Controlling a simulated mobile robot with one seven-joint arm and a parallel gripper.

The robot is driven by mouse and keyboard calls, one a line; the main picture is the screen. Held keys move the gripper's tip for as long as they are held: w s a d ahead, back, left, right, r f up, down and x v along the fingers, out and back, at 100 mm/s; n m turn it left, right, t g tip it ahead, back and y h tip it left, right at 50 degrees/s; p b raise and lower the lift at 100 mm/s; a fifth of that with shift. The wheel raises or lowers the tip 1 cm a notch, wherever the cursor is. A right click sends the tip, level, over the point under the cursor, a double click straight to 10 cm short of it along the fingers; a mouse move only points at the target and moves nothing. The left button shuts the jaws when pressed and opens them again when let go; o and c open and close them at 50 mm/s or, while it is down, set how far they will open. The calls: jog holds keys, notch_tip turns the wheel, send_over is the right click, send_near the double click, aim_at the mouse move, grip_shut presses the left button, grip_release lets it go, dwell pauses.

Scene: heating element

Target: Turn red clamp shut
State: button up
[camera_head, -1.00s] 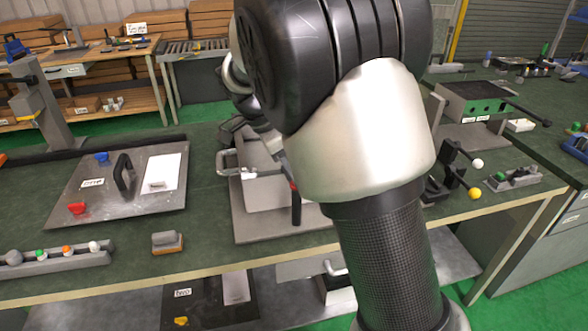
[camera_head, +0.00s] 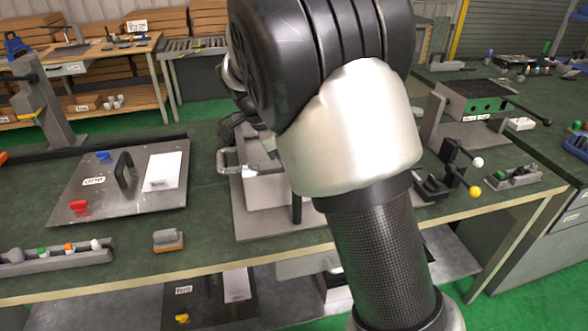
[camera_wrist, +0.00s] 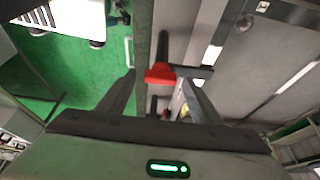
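The red clamp handle (camera_wrist: 160,74) shows in the wrist view, close to the tips of my gripper (camera_wrist: 159,79) and between them in the picture. The gap to each finger is visible, so my gripper is open and not holding it. A dark bar runs from the red handle to the right. A second small red part (camera_wrist: 166,114) shows lower between the fingers. In the head view my arm hides the gripper and much of the metal fixture with the silver clamp handle (camera_head: 222,160).
A metal plate (camera_head: 115,200) with a black handle and small red and blue parts lies left on the green bench. A small block (camera_head: 168,240) and a rail with coloured knobs (camera_head: 60,256) sit near the front edge. Levers with white and yellow knobs (camera_head: 475,191) stand right.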

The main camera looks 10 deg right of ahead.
jog(key=w+p+v, duration=0.1)
jog(key=p+v, duration=0.1)
jog(key=v, duration=1.5)
jog(key=shift+s+r, duration=0.2)
jog(key=shift+s, duration=0.25)
jog(key=shift+a, duration=0.1)
